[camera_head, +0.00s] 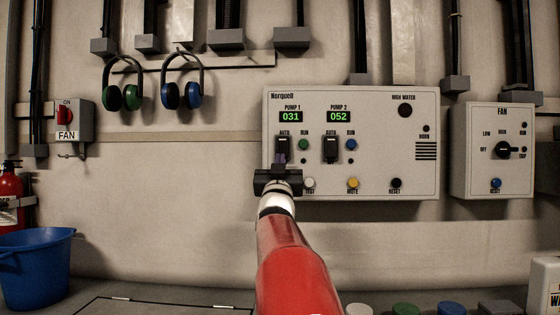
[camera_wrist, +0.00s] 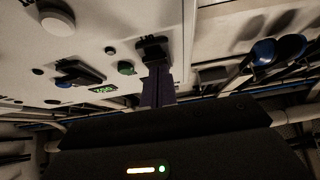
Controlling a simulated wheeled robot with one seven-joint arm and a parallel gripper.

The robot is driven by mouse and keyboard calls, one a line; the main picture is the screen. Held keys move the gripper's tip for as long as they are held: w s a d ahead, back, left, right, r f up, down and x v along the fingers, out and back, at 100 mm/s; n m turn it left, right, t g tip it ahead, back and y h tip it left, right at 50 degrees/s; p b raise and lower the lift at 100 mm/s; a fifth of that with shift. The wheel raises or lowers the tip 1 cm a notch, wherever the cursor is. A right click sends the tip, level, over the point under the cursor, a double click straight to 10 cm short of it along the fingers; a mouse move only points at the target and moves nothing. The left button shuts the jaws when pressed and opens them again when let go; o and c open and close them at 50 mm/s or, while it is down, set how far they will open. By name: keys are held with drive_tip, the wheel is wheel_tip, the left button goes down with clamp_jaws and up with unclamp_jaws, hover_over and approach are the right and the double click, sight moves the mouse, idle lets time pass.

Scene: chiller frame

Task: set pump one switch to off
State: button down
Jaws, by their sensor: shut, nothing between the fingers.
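The pump one switch (camera_head: 283,144) is a black lever switch under the green "031" display on the Norquell panel (camera_head: 375,180). Its upper part shows beside the AUTO label; my gripper hides its lower part, so its exact setting is unclear. It also shows in the wrist view (camera_wrist: 153,44). My gripper (camera_head: 280,160) is shut and empty, its fingers pointing at the panel. In the wrist view the closed fingers (camera_wrist: 158,88) end right at the switch; I cannot tell whether they touch it.
The similar pump two switch (camera_head: 331,148) is just right. A green button (camera_head: 303,144), blue button (camera_head: 351,144), white button (camera_head: 309,183) and yellow button (camera_head: 353,183) lie close by. A fan box (camera_head: 493,170) stands right; earmuffs (camera_head: 182,92) hang left.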

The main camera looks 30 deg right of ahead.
drive_tip(key=shift+w+d+f, duration=0.1)
drive_tip(key=shift+w+d, duration=0.05)
drive_tip(key=shift+w, duration=0.05)
